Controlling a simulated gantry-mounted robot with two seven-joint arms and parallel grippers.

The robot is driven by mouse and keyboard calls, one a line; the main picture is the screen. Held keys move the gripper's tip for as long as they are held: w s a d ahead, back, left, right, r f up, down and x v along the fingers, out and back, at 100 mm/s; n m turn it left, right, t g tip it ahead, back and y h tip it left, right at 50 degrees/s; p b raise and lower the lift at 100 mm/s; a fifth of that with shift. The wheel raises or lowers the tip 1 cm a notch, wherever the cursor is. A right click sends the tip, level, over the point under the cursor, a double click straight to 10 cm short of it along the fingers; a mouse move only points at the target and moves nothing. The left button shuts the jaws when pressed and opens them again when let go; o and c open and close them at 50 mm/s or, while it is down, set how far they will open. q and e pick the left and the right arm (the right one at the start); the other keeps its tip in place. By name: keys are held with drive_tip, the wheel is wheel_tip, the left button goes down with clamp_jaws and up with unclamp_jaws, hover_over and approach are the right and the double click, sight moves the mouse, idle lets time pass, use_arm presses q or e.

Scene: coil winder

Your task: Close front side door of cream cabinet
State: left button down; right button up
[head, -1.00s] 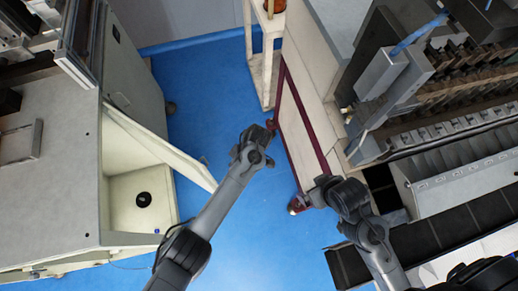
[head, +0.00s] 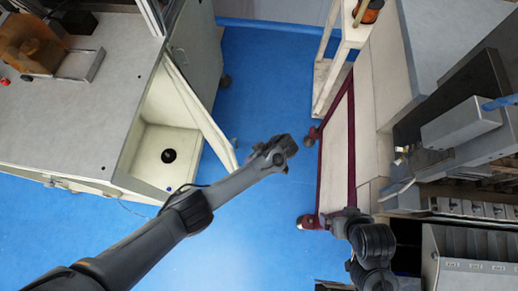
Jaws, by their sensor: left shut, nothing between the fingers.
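The cream cabinet (head: 68,150) stands at the left with a grey top. Its front side door (head: 196,105) is open, swung out toward the right over the blue floor. The open compartment (head: 160,140) shows a cream inside with a round black hole. My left gripper (head: 286,148) is shut and empty, to the right of the door's free edge and apart from it. My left forearm passes just below the door's lower corner; I cannot tell whether they touch. My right gripper (head: 340,218) is at the lower right, far from the door; its fingers are not clear.
A cream machine with a dark red frame (head: 322,165) on casters stands to the right, near both grippers. A cream stand (head: 326,85) is behind it. Blue floor (head: 262,85) lies free between the cabinet and this machine. A thin cable hangs at the cabinet's lower front.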

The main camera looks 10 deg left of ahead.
use_arm(q)
drive_tip(key=shift+s+a+r+p, duration=0.1)
drive_tip(key=shift+s+a+p, duration=0.35)
drive_tip(key=shift+s+a, duration=0.6)
use_arm(e)
drive_tip(key=shift+d+r, duration=0.15)
drive_tip(key=shift+r, duration=0.75)
drive_tip(key=shift+r, duration=0.1)
